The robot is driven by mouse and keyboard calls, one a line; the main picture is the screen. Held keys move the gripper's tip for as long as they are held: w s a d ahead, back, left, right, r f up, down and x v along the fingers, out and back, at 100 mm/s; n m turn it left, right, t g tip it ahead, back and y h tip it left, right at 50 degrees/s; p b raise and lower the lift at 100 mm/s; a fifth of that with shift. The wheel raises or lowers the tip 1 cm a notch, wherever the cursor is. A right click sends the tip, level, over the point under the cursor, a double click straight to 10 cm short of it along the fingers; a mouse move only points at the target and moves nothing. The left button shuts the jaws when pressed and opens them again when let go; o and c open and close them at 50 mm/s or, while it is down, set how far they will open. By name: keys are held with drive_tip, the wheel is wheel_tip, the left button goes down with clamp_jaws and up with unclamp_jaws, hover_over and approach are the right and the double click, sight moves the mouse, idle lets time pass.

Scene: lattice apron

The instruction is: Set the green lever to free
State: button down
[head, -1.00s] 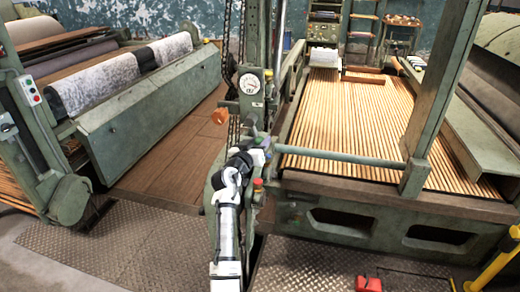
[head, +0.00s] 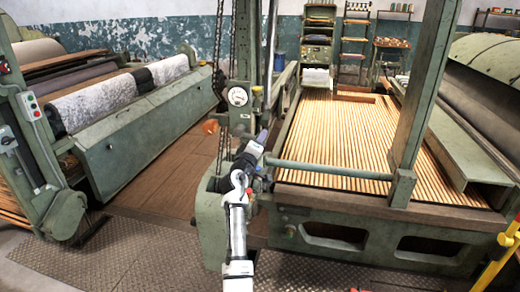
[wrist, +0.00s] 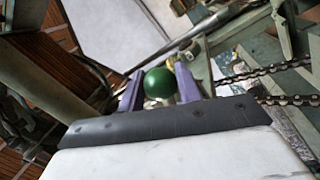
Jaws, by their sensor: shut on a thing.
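The green lever's round knob (wrist: 160,83) shows in the wrist view, between the two purple fingers of my gripper (wrist: 157,88). The fingers are shut on the knob, one on each side. The lever's shaft is hidden behind the knob and fingers, and I cannot read any position mark. In the head view my gripper (head: 263,136) is at the machine's upright post, below the round white gauge (head: 238,96). The green knob cannot be made out there.
A thin horizontal rail (head: 335,172) crosses the slatted bed (head: 350,130) just right of my gripper. Chains (head: 219,60) hang by the post and also show in the wrist view (wrist: 270,72). A roller machine (head: 150,115) stands left, beyond a brown floor strip (head: 160,190).

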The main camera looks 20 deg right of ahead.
drive_tip(key=r+n, duration=0.1)
drive_tip(key=r+n+p, duration=0.1)
drive_tip(key=shift+s+d+n+t, duration=0.1)
drive_tip(key=shift+d+n+t, duration=0.05)
drive_tip(key=shift+n+t, duration=0.15)
drive_tip(key=shift+r+n+y+p, duration=0.3)
drive_tip(key=shift+r+n+p, duration=0.05)
drive_tip(key=shift+n+p, duration=0.6)
drive_tip(key=c, duration=1)
unclamp_jaws()
